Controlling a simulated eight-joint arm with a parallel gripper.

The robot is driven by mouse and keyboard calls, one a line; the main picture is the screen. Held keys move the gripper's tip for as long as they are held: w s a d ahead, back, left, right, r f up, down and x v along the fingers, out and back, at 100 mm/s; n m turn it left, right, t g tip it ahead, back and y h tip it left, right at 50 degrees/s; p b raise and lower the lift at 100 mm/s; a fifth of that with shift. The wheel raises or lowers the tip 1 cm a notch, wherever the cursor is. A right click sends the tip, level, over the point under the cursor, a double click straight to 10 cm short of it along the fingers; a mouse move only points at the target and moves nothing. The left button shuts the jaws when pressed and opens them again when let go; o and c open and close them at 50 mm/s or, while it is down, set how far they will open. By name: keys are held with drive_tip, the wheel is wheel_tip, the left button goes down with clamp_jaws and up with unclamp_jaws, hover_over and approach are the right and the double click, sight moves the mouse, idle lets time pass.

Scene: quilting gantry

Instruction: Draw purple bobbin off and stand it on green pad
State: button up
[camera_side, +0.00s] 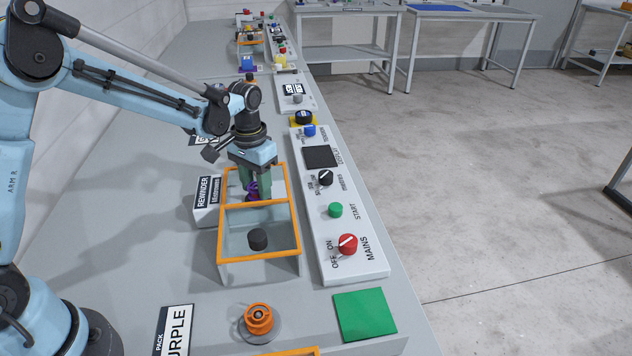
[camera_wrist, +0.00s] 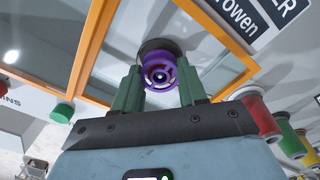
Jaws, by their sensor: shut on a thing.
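The purple bobbin (camera_side: 251,192) is in the rear section of the orange-framed clear enclosure in the side view. My gripper (camera_side: 256,188) reaches down into that section, its green fingers shut on the bobbin. In the wrist view the bobbin (camera_wrist: 161,70) shows end-on between the two fingertips (camera_wrist: 160,84), with a dark round piece directly behind it. I cannot tell whether the bobbin is still seated on that piece. The flat green pad (camera_side: 364,314) lies bare at the front right of the bench, in front of the control panel.
The enclosure's orange frame (camera_side: 260,258) surrounds my fingers; a black cylinder (camera_side: 258,239) sits in its front section. The control panel (camera_side: 357,266) with knobs runs along the right. An orange bobbin (camera_side: 258,318) stands left of the pad. Red, yellow and green spools (camera_wrist: 262,118) show in the wrist view.

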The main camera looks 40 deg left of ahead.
drive_tip(key=shift+r, duration=2.2)
